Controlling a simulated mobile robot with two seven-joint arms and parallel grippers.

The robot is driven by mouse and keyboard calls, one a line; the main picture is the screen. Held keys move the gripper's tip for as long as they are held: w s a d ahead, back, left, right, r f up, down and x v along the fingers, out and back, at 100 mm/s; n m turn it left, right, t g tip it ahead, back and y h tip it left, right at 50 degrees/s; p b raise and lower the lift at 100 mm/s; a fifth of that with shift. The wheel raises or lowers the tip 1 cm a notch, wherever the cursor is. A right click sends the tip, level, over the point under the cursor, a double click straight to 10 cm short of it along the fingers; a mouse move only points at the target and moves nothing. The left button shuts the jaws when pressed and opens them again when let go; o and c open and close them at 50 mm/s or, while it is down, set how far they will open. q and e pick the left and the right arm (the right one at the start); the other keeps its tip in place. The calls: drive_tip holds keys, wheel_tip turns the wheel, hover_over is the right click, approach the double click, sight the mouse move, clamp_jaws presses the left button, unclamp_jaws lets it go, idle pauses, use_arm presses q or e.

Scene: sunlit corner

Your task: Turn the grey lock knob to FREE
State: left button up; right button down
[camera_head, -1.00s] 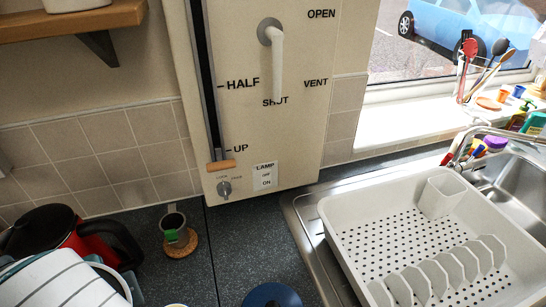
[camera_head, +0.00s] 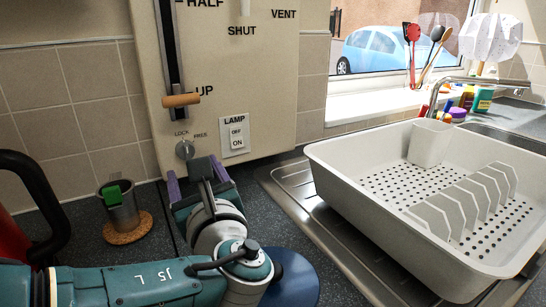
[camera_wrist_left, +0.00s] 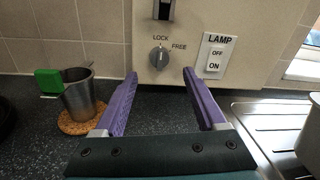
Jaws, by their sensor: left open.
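The grey lock knob (camera_head: 185,150) is on the lower left of the cream wall panel (camera_head: 270,85), below the slot with the wooden handle. It also shows in the left wrist view (camera_wrist_left: 159,58), with LOCK printed above it and FREE to its upper right. Its ridge looks close to upright, towards LOCK. My left gripper (camera_head: 197,174) is open, its purple fingers pointing at the panel just below the knob. In the left wrist view the gap between the fingertips (camera_wrist_left: 160,74) is empty, with the knob beyond it, apart from both fingers. My right gripper is not in view.
A lamp switch (camera_head: 236,137) is right of the knob. The wooden slider handle (camera_head: 181,100) is above it. A metal cup (camera_head: 122,212) on a cork coaster stands left of my gripper. A white dish rack (camera_head: 330,165) fills the right. A blue round object (camera_head: 300,280) lies beneath my arm.

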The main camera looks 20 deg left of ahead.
sight(187, 155)
use_arm(q)
drive_tip(key=b+x, duration=0.2)
drive_tip(key=x, duration=0.4)
drive_tip(key=shift+f, duration=0.2)
drive_tip(key=shift+w+a+r+b, duration=0.1)
drive_tip(key=shift+w+a+b, duration=0.2)
drive_tip(key=shift+w+a, duration=0.15)
drive_tip(key=shift+s, duration=0.1)
clamp_jaws()
